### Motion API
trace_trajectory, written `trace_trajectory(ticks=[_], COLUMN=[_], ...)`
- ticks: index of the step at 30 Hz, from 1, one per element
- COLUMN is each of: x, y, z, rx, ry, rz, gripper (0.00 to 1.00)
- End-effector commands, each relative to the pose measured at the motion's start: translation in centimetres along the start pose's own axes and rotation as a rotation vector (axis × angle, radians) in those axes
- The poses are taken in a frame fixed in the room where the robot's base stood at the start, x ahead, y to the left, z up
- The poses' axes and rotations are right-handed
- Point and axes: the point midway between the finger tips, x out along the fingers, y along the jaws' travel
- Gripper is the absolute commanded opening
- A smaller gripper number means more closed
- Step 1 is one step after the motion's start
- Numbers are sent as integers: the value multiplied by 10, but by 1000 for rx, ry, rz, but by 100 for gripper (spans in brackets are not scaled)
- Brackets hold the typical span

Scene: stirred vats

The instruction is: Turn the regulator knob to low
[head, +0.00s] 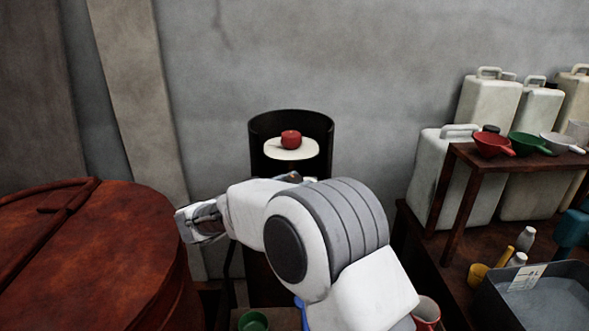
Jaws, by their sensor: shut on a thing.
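My gripper (200,222) is at the left end of my white and grey arm, beside the right side of a rusty red vat. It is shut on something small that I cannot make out. I cannot clearly identify the regulator knob or read its setting. A round red knob-like piece (291,139) sits on a pale top (291,154) inside a black, open-fronted collar (262,124) by the wall. It is above and to the right of my gripper, apart from it. My arm hides what is below the collar.
The rusty lidded vat (110,225) fills the left. At right, a small wooden shelf (515,158) holds red and green pans, with pale jerrycans (488,100) behind. A grey basin (535,300) and bottles stand lower right. A green cup (253,321) and red mug (427,311) are at the bottom.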

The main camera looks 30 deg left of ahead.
Motion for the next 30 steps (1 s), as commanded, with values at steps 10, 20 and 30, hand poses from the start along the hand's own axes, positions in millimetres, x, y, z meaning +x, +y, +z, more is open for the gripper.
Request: trace_trajectory(ticks=[10,20,30], x=[1,2,2], y=[0,0,1], z=[-2,-1,-1], rx=[2,2,2], ry=[-6,-10,-11], rz=[230,360,419], gripper=[0,0,0])
